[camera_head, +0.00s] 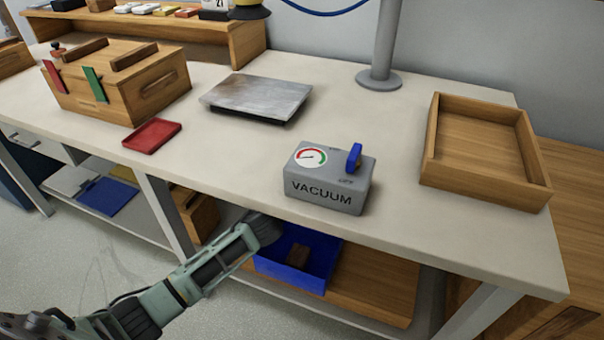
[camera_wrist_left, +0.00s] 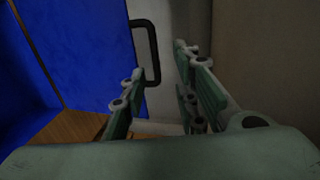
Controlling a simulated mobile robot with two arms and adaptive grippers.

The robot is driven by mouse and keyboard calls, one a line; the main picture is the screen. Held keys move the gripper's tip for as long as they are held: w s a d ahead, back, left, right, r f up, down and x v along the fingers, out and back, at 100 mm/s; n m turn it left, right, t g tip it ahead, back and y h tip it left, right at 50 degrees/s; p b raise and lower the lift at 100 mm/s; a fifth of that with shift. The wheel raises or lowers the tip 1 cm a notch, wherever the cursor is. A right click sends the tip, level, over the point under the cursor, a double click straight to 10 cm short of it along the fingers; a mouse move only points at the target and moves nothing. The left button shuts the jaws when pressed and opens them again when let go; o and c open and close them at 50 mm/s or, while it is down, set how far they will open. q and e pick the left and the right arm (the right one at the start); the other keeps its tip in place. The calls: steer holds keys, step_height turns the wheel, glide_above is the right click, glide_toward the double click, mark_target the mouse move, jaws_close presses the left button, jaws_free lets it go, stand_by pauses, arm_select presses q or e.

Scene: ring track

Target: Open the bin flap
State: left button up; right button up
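In the head view a blue bin (camera_head: 284,268) with a brown block (camera_head: 299,254) in it stands on the lower shelf under the workbench. My left arm reaches under the bench edge beside it. The left gripper's fingers are hidden there. In the left wrist view the left gripper (camera_wrist_left: 162,85) is open, its two green fingers apart. A blue panel (camera_wrist_left: 90,50) fills the left side, and a black handle (camera_wrist_left: 153,55) stands out from its right edge. The handle shows in the gap between the fingertips; I cannot tell how deep it sits. My right gripper is out of view.
On the bench (camera_head: 235,165) stand a grey vacuum box (camera_head: 325,198) with a blue lever, a metal plate (camera_head: 258,95), a red tray (camera_head: 152,136), a wooden box (camera_head: 140,92) and a wooden tray (camera_head: 485,145). The bench edge overhangs my left arm. A bench leg (camera_head: 165,210) stands left of it.

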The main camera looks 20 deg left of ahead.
arm_select(q)
steer(key=shift+s+r, duration=0.15)
steer(key=shift+s, duration=0.45)
steer(key=shift+c, duration=0.5)
